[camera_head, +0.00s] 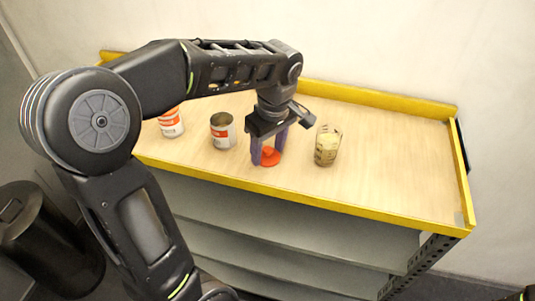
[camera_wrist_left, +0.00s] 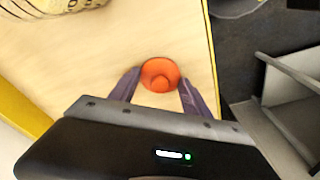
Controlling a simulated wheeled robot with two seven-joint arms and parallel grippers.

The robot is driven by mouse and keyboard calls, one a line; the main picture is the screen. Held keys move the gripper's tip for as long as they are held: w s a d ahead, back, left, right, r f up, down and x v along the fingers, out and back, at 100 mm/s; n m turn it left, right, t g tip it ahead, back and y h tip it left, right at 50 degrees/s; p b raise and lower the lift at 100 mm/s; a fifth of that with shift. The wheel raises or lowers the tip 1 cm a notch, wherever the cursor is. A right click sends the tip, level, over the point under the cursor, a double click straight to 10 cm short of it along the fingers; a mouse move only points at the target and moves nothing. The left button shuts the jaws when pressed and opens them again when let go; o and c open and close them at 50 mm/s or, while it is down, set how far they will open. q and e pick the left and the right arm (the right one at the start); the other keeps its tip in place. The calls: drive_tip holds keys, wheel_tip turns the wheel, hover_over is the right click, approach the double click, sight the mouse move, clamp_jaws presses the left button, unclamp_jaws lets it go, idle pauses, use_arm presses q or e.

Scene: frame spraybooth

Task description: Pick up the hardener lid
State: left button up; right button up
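The hardener lid looks like a round orange-red disc with a raised knob (camera_head: 268,156), on the wooden tabletop near its front edge.
An open metal can (camera_head: 222,131) with a red label stands left of the lid. Another white and orange can (camera_head: 171,123) is farther left, partly behind my arm.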

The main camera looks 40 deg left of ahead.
sight(268, 149)
use_arm(q)
drive_tip(key=c, duration=0.8)
wheel_tip(268, 149, up, 8)
drive_tip(key=shift+f+b, duration=0.1)
drive_tip(key=shift+b, duration=0.3)
drive_tip(key=shift+r+p, duration=0.85)
drive_tip(key=shift+p, duration=0.05)
drive_tip(key=shift+r, duration=0.3)
